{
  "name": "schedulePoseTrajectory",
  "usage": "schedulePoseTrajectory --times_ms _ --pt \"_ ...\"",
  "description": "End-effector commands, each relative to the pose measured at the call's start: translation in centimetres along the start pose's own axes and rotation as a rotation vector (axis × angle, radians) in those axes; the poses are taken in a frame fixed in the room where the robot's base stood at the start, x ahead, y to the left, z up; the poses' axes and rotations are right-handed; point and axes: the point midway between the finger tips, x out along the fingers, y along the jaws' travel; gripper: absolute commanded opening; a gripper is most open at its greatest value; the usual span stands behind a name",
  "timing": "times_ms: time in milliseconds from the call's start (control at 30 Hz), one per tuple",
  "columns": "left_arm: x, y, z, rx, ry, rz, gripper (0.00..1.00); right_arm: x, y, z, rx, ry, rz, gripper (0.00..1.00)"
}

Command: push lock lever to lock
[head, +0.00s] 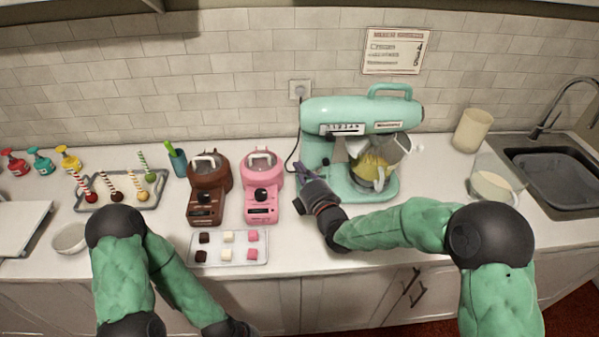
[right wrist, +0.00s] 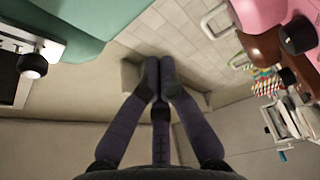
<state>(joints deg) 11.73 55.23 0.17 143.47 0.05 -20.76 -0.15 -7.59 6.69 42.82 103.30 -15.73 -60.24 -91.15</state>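The teal stand mixer (head: 355,113) stands on the counter at centre right in the head view. Its head looks level over the bowl (head: 395,148), with yellow contents below. My right gripper (head: 303,170) is at the mixer's left side, low beside its column. In the right wrist view the fingers (right wrist: 160,70) meet at their tips with nothing between them. A black knob with a silver face (right wrist: 32,65) shows beside the teal body there. I cannot tell whether this knob is the lock lever.
A pink melting pot (head: 261,175) and a brown one (head: 208,185) stand left of the mixer. A tray of small blocks (head: 228,262) lies in front of them. A pitcher (head: 495,185) and a sink (head: 560,170) are to the right.

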Motion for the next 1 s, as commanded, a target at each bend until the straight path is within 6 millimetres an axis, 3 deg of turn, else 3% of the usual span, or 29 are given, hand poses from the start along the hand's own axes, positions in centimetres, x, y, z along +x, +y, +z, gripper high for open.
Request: schedulePoseTrajectory --times_ms 300,500,1000 --pt "-0.5 0.2 -0.1 0.002 0.002 0.000 0.00 -5.4 -0.2 0.1 0.000 -0.004 0.001 0.00" --pt "-0.6 0.2 -0.1 0.002 0.002 0.000 0.00 -7.8 -0.5 0.1 -0.001 -0.004 0.002 0.00" --pt "-0.6 0.3 -0.1 0.002 0.002 0.000 0.00 -8.6 -0.5 0.0 -0.001 -0.002 0.002 0.00"
